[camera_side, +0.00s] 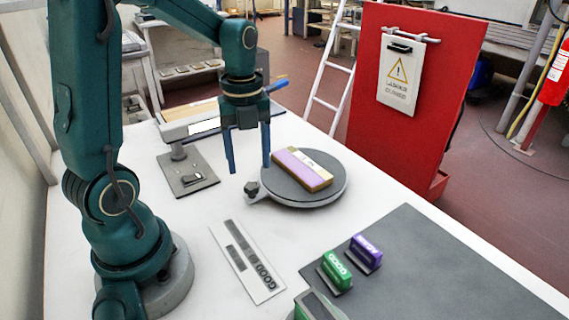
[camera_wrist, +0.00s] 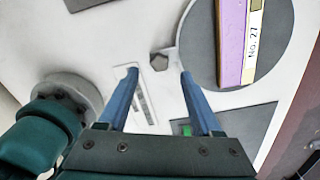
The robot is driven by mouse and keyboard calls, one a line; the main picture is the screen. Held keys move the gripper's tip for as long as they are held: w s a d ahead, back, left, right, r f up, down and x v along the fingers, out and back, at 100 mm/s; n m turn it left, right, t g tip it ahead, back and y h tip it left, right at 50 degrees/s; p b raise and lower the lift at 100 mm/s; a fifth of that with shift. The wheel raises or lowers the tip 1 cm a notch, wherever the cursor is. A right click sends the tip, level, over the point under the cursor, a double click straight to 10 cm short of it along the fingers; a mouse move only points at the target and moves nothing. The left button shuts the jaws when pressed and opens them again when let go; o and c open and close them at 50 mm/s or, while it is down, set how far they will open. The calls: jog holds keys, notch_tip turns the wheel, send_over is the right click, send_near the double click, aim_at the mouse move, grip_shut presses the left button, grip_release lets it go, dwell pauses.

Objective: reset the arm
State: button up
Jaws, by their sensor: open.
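My gripper (camera_side: 249,170) hangs above the white table, left of the round grey turntable. Its two blue fingers are apart with nothing between them. In the wrist view the open gripper (camera_wrist: 158,72) also shows, with bare table and a small dark knob between and beyond the fingertips. My arm reaches up and over from its base at the left of the side view.
A purple and cream block (camera_side: 302,170) lies on the turntable (camera_side: 325,197). A green stamp (camera_side: 336,270) and a purple stamp (camera_side: 366,253) stand on a grey mat (camera_side: 430,255). A white card (camera_side: 247,262) lies flat. A red panel (camera_side: 410,110) stands behind.

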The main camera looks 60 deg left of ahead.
jog(key=s+d+r+n+t, duration=0.2)
jog(key=d+n, duration=0.3)
jog(key=n, duration=0.5)
jog(key=s+d+r+n+t, duration=0.3)
jog(key=s+d+r+n, duration=0.1)
jog(key=n, duration=0.7)
jog(key=shift+s+d+r+n+t, duration=0.25)
jog(key=shift+s+d+n+t, duration=0.05)
jog(key=shift+s+d, duration=0.35)
